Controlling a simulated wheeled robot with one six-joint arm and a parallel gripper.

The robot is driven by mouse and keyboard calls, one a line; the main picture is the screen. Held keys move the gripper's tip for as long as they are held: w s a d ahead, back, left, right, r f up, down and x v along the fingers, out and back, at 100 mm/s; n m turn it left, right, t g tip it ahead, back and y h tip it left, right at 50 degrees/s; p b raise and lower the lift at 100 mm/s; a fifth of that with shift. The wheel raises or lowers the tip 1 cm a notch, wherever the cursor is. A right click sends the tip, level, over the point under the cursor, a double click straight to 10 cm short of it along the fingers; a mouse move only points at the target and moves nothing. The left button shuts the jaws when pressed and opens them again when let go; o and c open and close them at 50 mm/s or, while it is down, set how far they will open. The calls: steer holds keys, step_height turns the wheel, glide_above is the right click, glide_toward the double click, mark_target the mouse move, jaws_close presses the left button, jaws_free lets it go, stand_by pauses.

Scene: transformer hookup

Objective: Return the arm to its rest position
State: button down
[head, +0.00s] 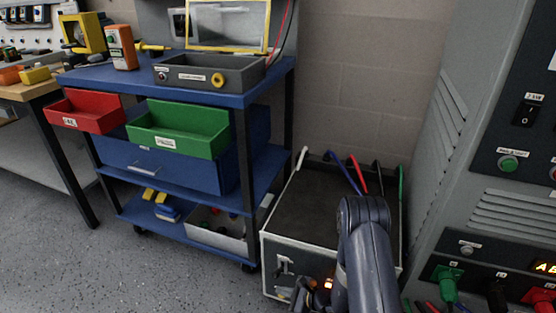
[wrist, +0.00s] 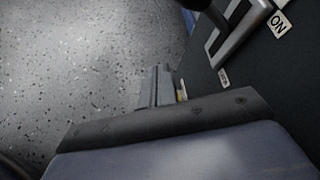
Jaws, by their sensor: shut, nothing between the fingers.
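My arm (head: 368,245) reaches down in front of the transformer box (head: 305,205) in the head view. My gripper (head: 308,292) shows only in part, low at the box's front face. In the wrist view the fingers of my gripper (wrist: 156,86) are together and empty, with speckled floor to their left. The box's dark front panel (wrist: 245,75) is close on their right. I cannot tell whether the fingers touch the panel.
A blue cart (head: 275,75) with a red bin (head: 88,112) and a green bin (head: 178,128) stands at left. A grey cabinet (head: 440,150) with plugs, including a green plug (head: 447,284), stands close on the right. Open floor (head: 130,275) lies at lower left.

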steer(key=s+d+r+n+t+p, duration=0.1)
steer(key=s+d+r+p, duration=0.1)
steer(key=d, duration=0.5)
steer(key=shift+s+d+r+t+p, duration=0.35)
steer(key=shift+s+r, duration=0.2)
steer(key=shift+s, duration=0.8)
steer(key=shift+a+n, duration=0.15)
steer(key=shift+n, duration=0.15)
